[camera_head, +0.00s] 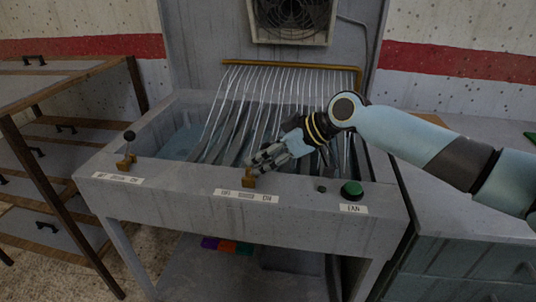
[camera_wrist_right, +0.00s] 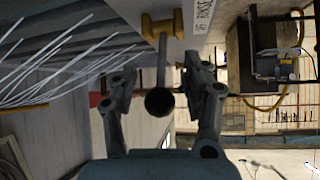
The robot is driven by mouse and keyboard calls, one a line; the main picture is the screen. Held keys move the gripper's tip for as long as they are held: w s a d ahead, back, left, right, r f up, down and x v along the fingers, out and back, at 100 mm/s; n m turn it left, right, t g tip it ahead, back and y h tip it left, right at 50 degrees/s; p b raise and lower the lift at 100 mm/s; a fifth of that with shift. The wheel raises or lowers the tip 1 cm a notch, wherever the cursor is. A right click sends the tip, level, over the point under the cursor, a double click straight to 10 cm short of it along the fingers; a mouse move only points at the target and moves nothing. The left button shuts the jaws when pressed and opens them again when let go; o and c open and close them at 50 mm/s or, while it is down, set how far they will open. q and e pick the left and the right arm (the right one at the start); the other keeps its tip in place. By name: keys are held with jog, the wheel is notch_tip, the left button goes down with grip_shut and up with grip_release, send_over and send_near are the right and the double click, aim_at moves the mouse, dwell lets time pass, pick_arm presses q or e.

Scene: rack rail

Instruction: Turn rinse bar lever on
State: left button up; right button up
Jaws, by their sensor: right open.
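The rinse bar lever's brass base (camera_head: 249,182) sits on the front ledge of the grey wash basin, above a label strip (camera_head: 246,195). My right gripper (camera_head: 260,164) is over it and hides the lever's upper part in the head view. In the right wrist view, the rod of the lever (camera_wrist_right: 162,62) runs from its brass base (camera_wrist_right: 160,26) to a dark round knob (camera_wrist_right: 159,101). The knob lies between the two spread fingers of my right gripper (camera_wrist_right: 160,82), with gaps visible on both sides. I cannot tell which way the lever leans. My left gripper is out of view.
Another lever with a black knob (camera_head: 129,137) stands at the ledge's left. A green button (camera_head: 352,189) with a FAN label (camera_head: 353,209) is to the right. Behind my gripper, thin pale streams hang from a brass bar (camera_head: 290,65). A fan (camera_head: 291,20) is above.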

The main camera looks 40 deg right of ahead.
jog(key=v, duration=1.2)
dwell(0.3)
